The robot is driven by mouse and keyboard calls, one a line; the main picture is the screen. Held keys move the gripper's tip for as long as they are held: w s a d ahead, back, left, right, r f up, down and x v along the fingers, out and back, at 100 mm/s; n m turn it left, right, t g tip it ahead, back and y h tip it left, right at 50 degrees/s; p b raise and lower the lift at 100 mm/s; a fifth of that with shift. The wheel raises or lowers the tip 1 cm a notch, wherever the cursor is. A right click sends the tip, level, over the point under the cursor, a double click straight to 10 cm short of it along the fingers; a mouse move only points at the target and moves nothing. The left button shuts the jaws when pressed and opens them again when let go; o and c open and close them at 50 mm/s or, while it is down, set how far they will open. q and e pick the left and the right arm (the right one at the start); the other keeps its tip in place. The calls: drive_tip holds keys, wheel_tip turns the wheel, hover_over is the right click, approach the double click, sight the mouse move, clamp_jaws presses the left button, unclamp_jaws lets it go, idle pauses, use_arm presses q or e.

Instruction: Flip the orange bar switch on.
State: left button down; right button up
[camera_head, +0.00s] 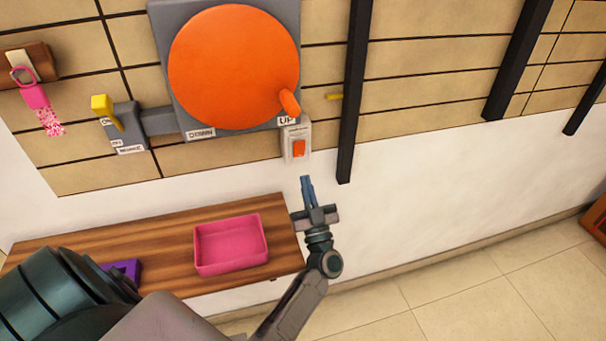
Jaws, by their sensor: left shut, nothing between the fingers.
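A small orange switch (299,148) sits on a pale plate (288,149) on the wall, just below the lower right corner of a grey panel. Whether it is on or off I cannot tell. My left gripper (306,180) points up toward the wall just below the switch. Its fingers are together and empty, and the tips appear apart from the plate in the picture. My right gripper is not in view.
A large orange disc (225,65) with a knob is above the switch. A yellow lever (106,108) is at left. Below, a wooden shelf (160,235) carries a pink tray (231,265) and a purple object (126,269). A dark post (354,90) stands right of the switch.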

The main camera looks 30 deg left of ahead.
use_arm(q)
drive_tip(key=b+v, duration=0.1)
drive_tip(key=v, duration=0.4)
drive_tip(key=shift+s+d+f, duration=0.1)
drive_tip(key=shift+d, duration=0.1)
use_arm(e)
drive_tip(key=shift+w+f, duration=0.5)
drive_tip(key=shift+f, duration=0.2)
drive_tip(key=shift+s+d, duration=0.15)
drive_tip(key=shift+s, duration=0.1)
